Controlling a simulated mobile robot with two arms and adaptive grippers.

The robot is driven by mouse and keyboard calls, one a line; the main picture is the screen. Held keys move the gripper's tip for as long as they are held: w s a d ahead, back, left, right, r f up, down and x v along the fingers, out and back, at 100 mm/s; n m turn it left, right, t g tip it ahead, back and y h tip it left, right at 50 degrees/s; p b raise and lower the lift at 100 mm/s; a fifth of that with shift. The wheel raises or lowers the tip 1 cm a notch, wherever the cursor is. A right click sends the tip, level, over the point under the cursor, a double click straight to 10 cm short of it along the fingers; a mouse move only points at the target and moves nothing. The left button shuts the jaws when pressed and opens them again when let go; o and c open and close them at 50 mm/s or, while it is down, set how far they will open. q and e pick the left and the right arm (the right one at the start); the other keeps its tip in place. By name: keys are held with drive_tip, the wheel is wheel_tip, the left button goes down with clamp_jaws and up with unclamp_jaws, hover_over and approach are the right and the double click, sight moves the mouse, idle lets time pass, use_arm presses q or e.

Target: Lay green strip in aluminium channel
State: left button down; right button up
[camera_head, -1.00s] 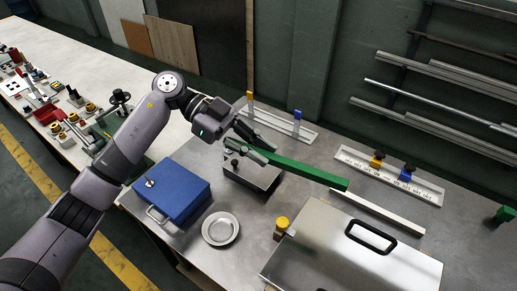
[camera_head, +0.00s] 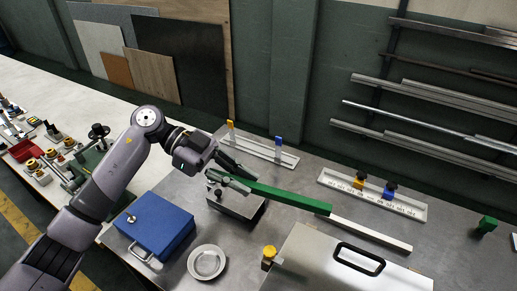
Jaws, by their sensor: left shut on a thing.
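My left gripper (camera_head: 234,173) is shut on the green strip (camera_head: 290,197) near its left end. The strip runs to the right and slightly toward the front, above a dark-sided metal block (camera_head: 240,204). Its right end meets or overlaps a long pale bar (camera_head: 370,234); whether it touches the bar I cannot tell. The pale bar may be the aluminium channel, but its profile is too small to read. My right gripper is out of view.
A rail with yellow and blue posts (camera_head: 280,155) lies behind the gripper. A marked pale rail (camera_head: 400,206) with yellow and blue blocks lies at right. A blue box (camera_head: 160,222), a round dish (camera_head: 206,262) and a metal lid with black handle (camera_head: 320,262) stand in front.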

use_arm(q)
drive_tip(key=s+a+f+n+t, duration=0.2)
drive_tip(key=s+a+n+t, duration=0.1)
drive_tip(key=a+n+t, duration=0.3)
drive_tip(key=s+a+f+n+t+y, duration=0.1)
drive_tip(key=s+a+f+n+t, duration=0.2)
drive_tip(key=a, duration=0.8)
drive_tip(key=n+t, duration=0.2)
drive_tip(key=t, duration=0.2)
drive_tip(key=shift+f+n+y, duration=0.3)
drive_tip(key=shift+f+n, duration=0.05)
drive_tip(key=shift+n, duration=0.05)
drive_tip(key=shift+s+t, duration=0.1)
drive_tip(key=shift+t, duration=0.2)
